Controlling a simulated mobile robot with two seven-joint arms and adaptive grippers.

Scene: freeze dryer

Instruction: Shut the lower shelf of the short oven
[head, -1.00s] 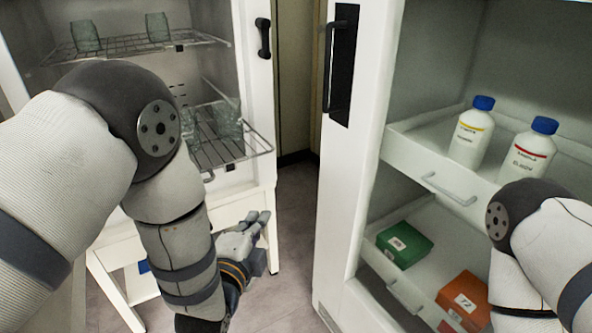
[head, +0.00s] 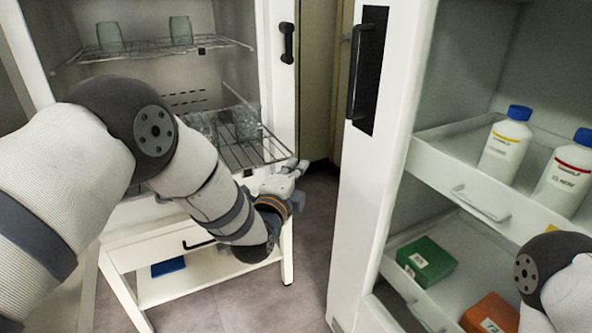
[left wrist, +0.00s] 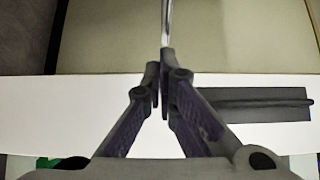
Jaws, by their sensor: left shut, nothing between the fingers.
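The short oven (head: 283,85) is the white cabinet at the left of the head view. Its lower shelf (head: 272,149), a wire rack, sticks out of the front with clear glass beakers (head: 247,122) on it. My left gripper (head: 298,166) is at the front right corner of this shelf, and whether it touches cannot be told. In the left wrist view its fingers (left wrist: 163,72) are shut and empty, with a thin metal rod (left wrist: 166,25) just beyond the tips. My left arm hides part of the oven's inside. My right arm shows at the lower right, its gripper out of view.
The upper wire shelf (head: 150,48) holds two glass beakers. The oven stands on a white table (head: 210,285) with a blue item (head: 168,267) below. At the right, a tall white cabinet (head: 360,200) has pulled-out drawers with bottles (head: 505,145) and boxes. Floor shows between them.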

